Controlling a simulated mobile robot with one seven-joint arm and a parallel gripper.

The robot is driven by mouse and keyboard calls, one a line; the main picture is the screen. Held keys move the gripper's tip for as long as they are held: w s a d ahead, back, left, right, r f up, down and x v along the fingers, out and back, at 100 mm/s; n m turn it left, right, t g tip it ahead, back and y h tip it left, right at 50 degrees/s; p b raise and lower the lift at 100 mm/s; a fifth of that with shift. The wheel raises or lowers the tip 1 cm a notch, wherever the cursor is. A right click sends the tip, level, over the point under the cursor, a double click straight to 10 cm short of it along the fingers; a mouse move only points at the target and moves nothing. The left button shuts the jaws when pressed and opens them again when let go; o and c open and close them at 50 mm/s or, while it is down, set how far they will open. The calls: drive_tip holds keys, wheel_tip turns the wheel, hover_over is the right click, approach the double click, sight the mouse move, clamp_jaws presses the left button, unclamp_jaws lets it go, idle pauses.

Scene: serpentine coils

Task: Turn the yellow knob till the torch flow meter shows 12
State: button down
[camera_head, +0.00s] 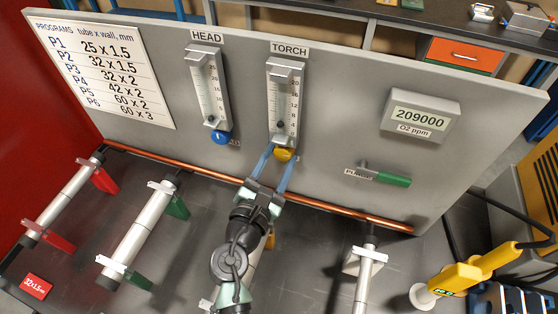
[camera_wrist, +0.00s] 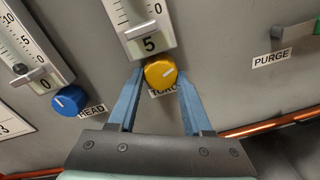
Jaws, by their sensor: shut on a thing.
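The yellow knob (camera_head: 283,155) sits on the grey panel below the torch flow meter (camera_head: 285,100), a clear upright tube with a number scale. In the wrist view the yellow knob (camera_wrist: 160,73) is between the two blue fingers of my gripper (camera_wrist: 160,85), which is shut on it. The fingers reach it from below. The torch flow meter's lower end (camera_wrist: 145,15) shows above the knob, with a plate reading 5 at its bottom. A dark float shows low in the tube. The TORCH label under the knob is partly hidden by my fingers.
The head flow meter (camera_head: 209,90) with its blue knob (camera_head: 221,137) is to the left; its plate reads 0. A green purge handle (camera_head: 393,180) and an O2 display (camera_head: 420,117) reading 209000 are to the right. A copper tube (camera_head: 180,170) runs along the panel's foot.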

drive_tip(key=shift+m, duration=0.7)
drive_tip(key=shift+b, duration=0.3)
drive_tip(key=shift+c, duration=1.6)
unclamp_jaws()
drive_tip(key=b+v, duration=0.2)
drive_tip(key=v, duration=0.9)
drive_tip(key=shift+s+a, duration=0.15)
drive_tip(key=shift+s, duration=0.1)
drive_tip(key=shift+s+a+r+b, duration=0.2)
drive_tip(key=shift+s+b, duration=0.15)
drive_tip(key=shift+s, duration=0.3)
